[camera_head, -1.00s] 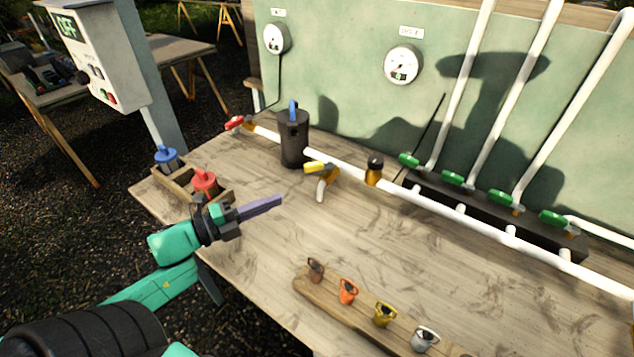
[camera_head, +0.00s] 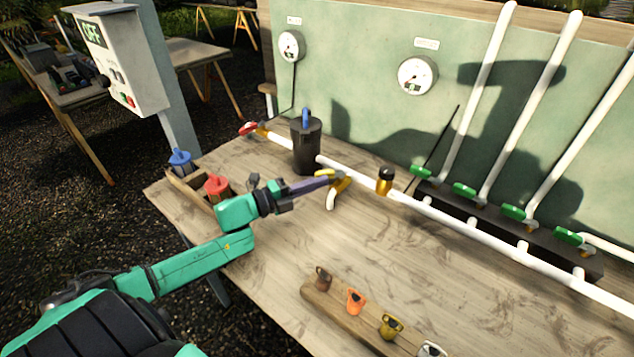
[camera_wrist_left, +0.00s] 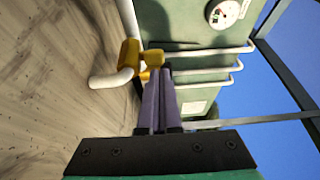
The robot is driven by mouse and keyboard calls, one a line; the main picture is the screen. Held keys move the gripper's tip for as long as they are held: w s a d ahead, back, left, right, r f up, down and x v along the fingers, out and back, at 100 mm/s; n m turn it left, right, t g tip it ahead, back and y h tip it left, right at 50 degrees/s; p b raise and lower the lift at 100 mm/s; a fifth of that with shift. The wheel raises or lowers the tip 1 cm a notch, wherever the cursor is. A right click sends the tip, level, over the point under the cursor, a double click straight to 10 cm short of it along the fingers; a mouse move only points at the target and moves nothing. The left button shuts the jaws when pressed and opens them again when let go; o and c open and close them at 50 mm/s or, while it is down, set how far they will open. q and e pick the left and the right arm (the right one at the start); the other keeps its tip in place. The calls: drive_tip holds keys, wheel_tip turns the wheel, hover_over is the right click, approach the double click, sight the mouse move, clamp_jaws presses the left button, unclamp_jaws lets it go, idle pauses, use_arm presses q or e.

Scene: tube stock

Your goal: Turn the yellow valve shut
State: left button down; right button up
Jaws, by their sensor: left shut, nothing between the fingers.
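The yellow valve (camera_head: 329,173) sits on a short white outlet that bends down from the white pipe, just right of the black canister. Its yellow handle also shows in the left wrist view (camera_wrist_left: 152,57), with the brass body (camera_wrist_left: 129,52) beside it. My left gripper (camera_head: 322,184) is shut and empty, its purple fingers pressed together. The fingertips are right at the yellow handle; I cannot tell whether they touch it. In the left wrist view the fingers (camera_wrist_left: 164,72) end just below the handle. My right gripper is not in view.
A black canister (camera_head: 306,147) and a red valve (camera_head: 248,128) stand left of the yellow valve. Several green valves (camera_head: 464,190) line the pipe to the right. A wooden rack (camera_head: 340,318) of coloured tags lies in front. Bare tabletop lies between.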

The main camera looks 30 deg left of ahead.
use_arm(q)
drive_tip(key=shift+w+a+b, duration=0.25)
drive_tip(key=shift+a+b, duration=0.2)
drive_tip(key=shift+a, duration=0.05)
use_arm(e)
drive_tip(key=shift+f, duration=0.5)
use_arm(q)
drive_tip(key=shift+w+a+f+b, duration=0.1)
drive_tip(key=shift+w+a+b, duration=0.3)
drive_tip(key=shift+a+b, duration=0.15)
drive_tip(key=shift+w+a+b, duration=0.7)
drive_tip(key=shift+w+b, duration=0.15)
drive_tip(key=shift+b, duration=0.2)
drive_tip(key=shift+w+a+r+b, duration=0.35)
drive_tip(key=shift+w+a, duration=0.2)
drive_tip(key=shift+w, duration=0.2)
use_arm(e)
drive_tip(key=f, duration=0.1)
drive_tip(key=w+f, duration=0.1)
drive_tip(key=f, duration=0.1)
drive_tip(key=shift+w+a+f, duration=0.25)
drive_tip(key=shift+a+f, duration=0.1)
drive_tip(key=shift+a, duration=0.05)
